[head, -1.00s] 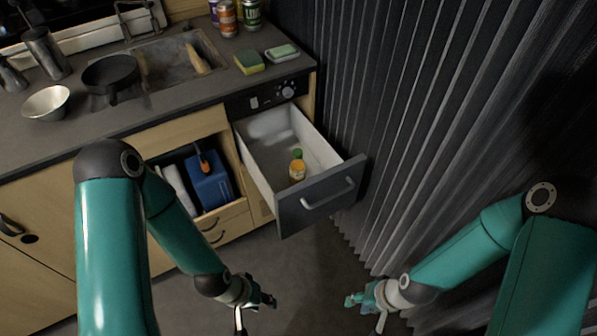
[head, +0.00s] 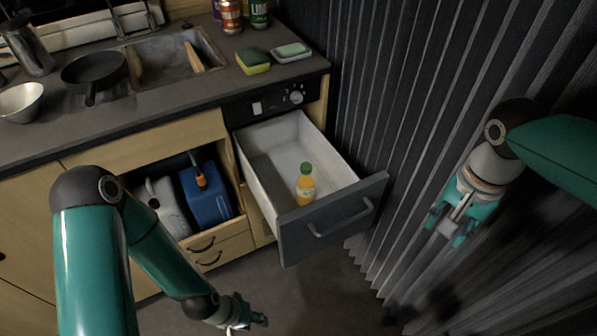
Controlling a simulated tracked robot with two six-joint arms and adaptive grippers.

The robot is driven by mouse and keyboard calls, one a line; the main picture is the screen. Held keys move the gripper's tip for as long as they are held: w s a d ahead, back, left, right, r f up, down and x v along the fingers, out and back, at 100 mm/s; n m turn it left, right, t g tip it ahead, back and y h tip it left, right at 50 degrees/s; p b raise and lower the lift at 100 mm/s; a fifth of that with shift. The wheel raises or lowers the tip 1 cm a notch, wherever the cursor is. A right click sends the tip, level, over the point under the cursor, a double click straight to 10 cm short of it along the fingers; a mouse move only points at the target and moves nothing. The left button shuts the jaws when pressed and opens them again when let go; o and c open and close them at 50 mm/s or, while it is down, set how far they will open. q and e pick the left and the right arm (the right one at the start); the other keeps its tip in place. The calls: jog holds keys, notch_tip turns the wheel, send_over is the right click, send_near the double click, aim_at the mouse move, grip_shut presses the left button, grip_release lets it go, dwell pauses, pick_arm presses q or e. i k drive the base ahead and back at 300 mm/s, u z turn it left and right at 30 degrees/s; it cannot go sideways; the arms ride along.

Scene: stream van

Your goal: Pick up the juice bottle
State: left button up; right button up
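The juice bottle (head: 306,186) is orange with a green cap and stands in the open drawer (head: 262,166), near its front panel. My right gripper (head: 453,228) is raised at the right, in front of the dark curtain, apart from the drawer and the bottle. It points down, looks empty, and its fingers appear spread. My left gripper (head: 254,320) is low over the floor, below the drawer front and away from the bottle. Its fingers are small and seen edge-on, so I cannot tell if they are open.
The drawer's grey front (head: 332,217) with its handle juts into the room. The pleated curtain (head: 400,110) hangs close on the right. An open cabinet holds a blue canister (head: 207,191). The counter bears a sponge (head: 253,61), a pan (head: 94,72) and cans (head: 231,15).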

aim_at(305, 184)
jog(key=u, duration=0.35)
jog(key=i, duration=0.75)
jog(key=u, duration=0.5)
